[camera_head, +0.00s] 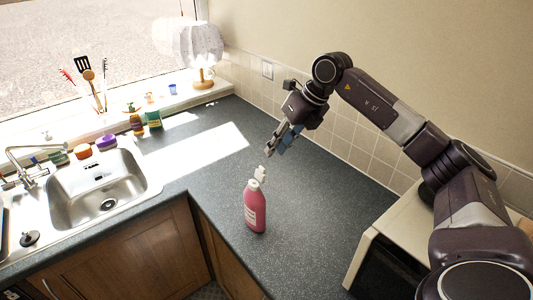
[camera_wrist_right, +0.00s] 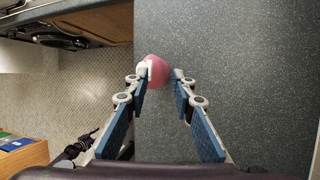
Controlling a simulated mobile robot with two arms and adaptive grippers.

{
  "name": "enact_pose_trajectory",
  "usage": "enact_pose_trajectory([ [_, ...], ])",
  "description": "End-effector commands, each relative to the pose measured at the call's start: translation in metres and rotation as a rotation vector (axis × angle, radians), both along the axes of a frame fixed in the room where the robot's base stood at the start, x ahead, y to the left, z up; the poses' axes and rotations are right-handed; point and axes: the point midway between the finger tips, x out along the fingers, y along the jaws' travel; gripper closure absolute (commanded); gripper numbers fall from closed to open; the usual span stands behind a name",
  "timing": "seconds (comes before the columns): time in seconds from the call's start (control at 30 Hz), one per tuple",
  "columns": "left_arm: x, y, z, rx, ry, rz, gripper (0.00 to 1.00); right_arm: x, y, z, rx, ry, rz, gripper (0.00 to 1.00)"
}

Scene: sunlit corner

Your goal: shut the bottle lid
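A pink bottle (camera_head: 256,208) with a pale label stands upright on the dark countertop, near its front edge. Its white lid (camera_head: 261,174) sits at the top and appears tilted up, open. My right gripper (camera_head: 269,152) is above and behind the bottle in the head view, pointing down toward it, apart from it. In the right wrist view the gripper (camera_wrist_right: 160,76) has its fingers spread with a gap. The bottle (camera_wrist_right: 155,70) shows beyond the fingertips, partly hidden by the left finger, with the white lid (camera_wrist_right: 143,68) beside that fingertip. My left gripper is not in view.
A steel sink (camera_head: 100,190) with a faucet is at the left. Several small bottles and jars stand behind it, and a lamp (camera_head: 203,75) stands on the sill. A microwave-like box (camera_head: 385,245) is at the right. The counter around the bottle is clear.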

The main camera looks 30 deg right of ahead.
Motion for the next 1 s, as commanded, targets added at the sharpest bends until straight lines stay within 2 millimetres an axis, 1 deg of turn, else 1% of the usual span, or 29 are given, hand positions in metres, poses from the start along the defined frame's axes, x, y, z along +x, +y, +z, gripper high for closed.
enact_pose_trajectory([
  [0.07,0.001,0.0,0.008,0.0,-0.001,0.0,0.6,0.003,0.004,-0.007,0.0,0.004,0.003,0.77],
  [0.13,-0.007,0.005,0.013,0.006,0.009,-0.002,0.6,0.006,0.008,-0.017,0.001,0.005,0.004,0.77],
  [0.17,-0.013,0.01,0.015,0.011,0.018,-0.003,0.6,0.009,0.009,-0.021,0.002,0.004,0.004,0.77],
  [0.3,-0.051,0.031,0.023,0.038,0.073,-0.005,0.6,0.017,0.015,-0.042,0.002,0.004,0.004,0.77],
  [0.37,-0.063,0.037,0.027,0.046,0.088,-0.005,0.6,0.02,0.017,-0.048,0.003,0.003,0.003,0.77],
  [0.43,-0.068,0.039,0.029,0.048,0.094,-0.005,0.6,0.023,0.019,-0.055,0.003,0.001,0.003,0.77],
  [0.47,-0.067,0.038,0.03,0.047,0.093,-0.004,0.6,0.024,0.019,-0.058,0.002,0.001,0.002,0.77],
  [0.53,-0.058,0.034,0.031,0.043,0.081,-0.003,0.6,0.025,0.02,-0.062,0.002,0.0,0.003,0.77],
  [0.7,-0.019,0.012,0.032,0.014,0.025,0.002,0.6,0.026,0.021,-0.064,0.002,-0.002,0.003,0.77],
  [0.77,-0.011,0.008,0.032,0.009,0.013,0.003,0.6,0.026,0.021,-0.064,0.002,-0.002,0.003,0.77],
  [0.8,-0.009,0.007,0.032,0.008,0.01,0.002,0.6,0.026,0.021,-0.064,0.002,-0.002,0.003,0.77],
  [0.83,-0.01,0.007,0.032,0.009,0.011,0.001,0.6,0.026,0.021,-0.064,0.002,-0.002,0.003,0.79],
  [0.93,-0.016,0.011,0.032,0.014,0.023,0.0,0.6,0.026,0.021,-0.064,0.002,-0.002,0.003,0.9],
  [1.0,-0.026,0.015,0.031,0.019,0.035,-0.001,0.6,0.026,0.021,-0.064,0.002,-0.002,0.003,0.98],
])
